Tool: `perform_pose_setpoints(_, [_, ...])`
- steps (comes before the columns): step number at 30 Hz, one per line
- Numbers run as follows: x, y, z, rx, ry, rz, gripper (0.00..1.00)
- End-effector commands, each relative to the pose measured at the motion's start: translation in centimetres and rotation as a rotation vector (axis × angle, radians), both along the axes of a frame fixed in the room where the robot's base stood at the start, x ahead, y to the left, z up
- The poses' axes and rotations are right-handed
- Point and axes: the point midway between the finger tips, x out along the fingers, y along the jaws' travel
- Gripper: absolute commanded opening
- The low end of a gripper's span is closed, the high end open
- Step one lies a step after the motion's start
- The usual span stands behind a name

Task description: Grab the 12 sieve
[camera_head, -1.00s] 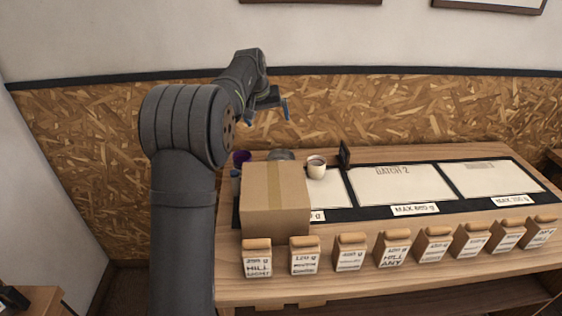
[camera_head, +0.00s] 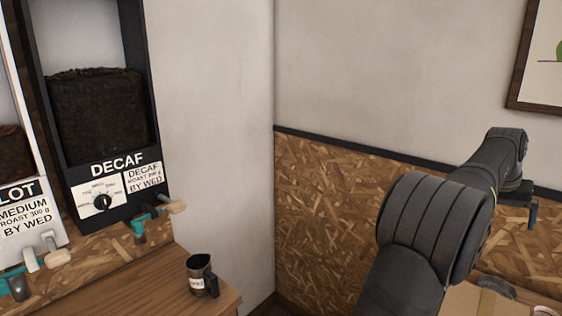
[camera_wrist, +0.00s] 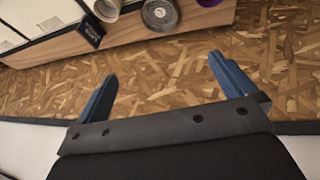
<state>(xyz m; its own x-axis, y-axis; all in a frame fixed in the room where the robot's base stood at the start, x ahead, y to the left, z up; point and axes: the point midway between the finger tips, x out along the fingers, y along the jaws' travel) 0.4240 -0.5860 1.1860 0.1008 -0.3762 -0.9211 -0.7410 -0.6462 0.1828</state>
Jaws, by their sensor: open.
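My gripper (camera_wrist: 163,75) is open and empty in the wrist view, its two blue fingers spread wide before the chipboard wall. In the head view my gripper (camera_head: 526,210) hangs at the right, partly hidden by my arm. No sieve with a readable 12 shows. A round grey object (camera_wrist: 160,14) stands on the bench at the top of the wrist view, apart from the fingers. I cannot tell whether it is a sieve.
A cream cup (camera_wrist: 107,8) and a purple object (camera_wrist: 209,2) flank the grey object. A dark mug (camera_head: 201,275) stands on a wooden surface below the DECAF bin (camera_head: 102,120).

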Motion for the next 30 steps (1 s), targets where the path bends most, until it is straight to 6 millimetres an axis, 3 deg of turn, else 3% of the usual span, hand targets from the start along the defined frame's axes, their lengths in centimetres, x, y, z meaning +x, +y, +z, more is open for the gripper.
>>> perform_pose_setpoints(9, [0.00, -0.01, -0.03, 0.000, 0.000, 0.000, 0.98])
perform_pose_setpoints(19, [0.00, -0.01, -0.03, 0.000, 0.000, 0.000, 0.33])
perform_pose_setpoints(30, [0.39, -0.48, -0.87, 0.013, -0.005, -0.008, 0.31])
